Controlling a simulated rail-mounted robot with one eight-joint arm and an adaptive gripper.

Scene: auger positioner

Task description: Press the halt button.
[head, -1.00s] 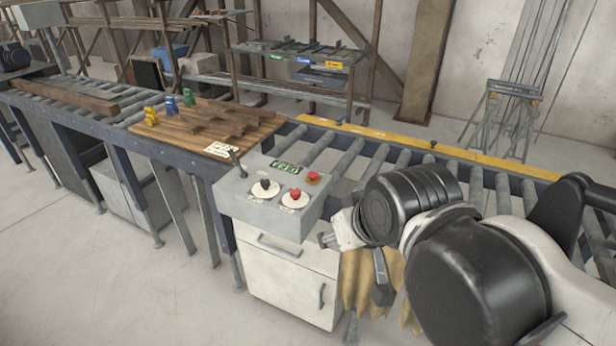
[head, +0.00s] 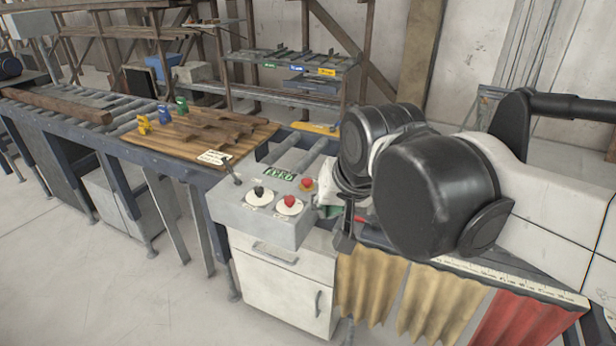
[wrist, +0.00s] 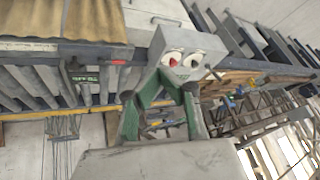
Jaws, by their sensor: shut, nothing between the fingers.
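A grey control box (head: 262,212) stands at the front of the roller conveyor. Its top carries a green-lit display (head: 279,175), a black knob (head: 258,192) on a white disc, a red button (head: 290,202) on a white disc and a smaller red button (head: 307,184) behind. I cannot read which is marked halt. My gripper (head: 324,211) is at the box's right side, partly hidden by my wrist. In the wrist view, my gripper's green fingers (wrist: 160,75) come together, empty, in front of the box (wrist: 190,42); a red button (wrist: 173,61) shows just beyond the tips.
A lever (head: 234,170) rises from the box's left rear corner. Left of it, a wooden board (head: 225,135) on the conveyor bears wood pieces and small yellow, blue and green figures. A white cabinet (head: 280,285) stands below. Hanging strips (head: 400,295) and a ruler edge (head: 520,283) lie to the right.

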